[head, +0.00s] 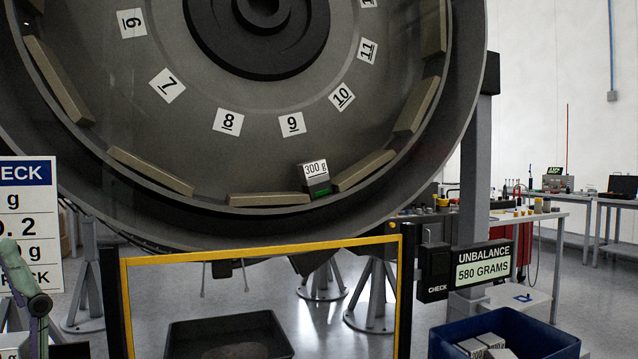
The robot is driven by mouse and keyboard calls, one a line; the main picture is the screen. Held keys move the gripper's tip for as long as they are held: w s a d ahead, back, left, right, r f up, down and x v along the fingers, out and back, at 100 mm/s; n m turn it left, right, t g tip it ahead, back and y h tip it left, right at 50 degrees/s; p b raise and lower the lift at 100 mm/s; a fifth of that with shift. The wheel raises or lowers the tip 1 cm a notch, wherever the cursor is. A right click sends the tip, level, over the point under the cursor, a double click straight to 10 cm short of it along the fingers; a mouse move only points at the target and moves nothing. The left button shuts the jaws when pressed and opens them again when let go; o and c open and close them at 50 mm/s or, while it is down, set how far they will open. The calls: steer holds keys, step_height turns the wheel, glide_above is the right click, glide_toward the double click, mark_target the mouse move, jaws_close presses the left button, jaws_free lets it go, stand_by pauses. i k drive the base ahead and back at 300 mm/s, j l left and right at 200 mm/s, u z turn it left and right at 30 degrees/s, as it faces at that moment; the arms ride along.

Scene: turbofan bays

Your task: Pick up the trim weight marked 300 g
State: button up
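A dark block-shaped trim weight with a white label reading 300 g (316,179) sits on the lower inner rim of the large round fan casing (250,150). It is tilted slightly, between two tan pads, below the numbers 9 and 10. A green strip shows along its lower front. Several pale blocks (490,340) lie in a blue bin (545,345) at the bottom right; their markings are too small or cut off to read surely.
A yellow-topped frame (260,248) with dark posts stands before the casing, with a black tray (228,335) behind it. A display (482,266) reads UNBALANCE 580 GRAMS, beside a CHECK box (436,272). A sign (30,225) and a jointed greenish-grey part are at left. Benches stand back right.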

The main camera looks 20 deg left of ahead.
mark_target(316, 181)
steer(key=i+j+z, duration=0.1)
steer(key=j+z, duration=0.2)
steer(key=j, duration=0.45)
steer(key=j+z, duration=0.3)
steer(key=j, duration=0.5)
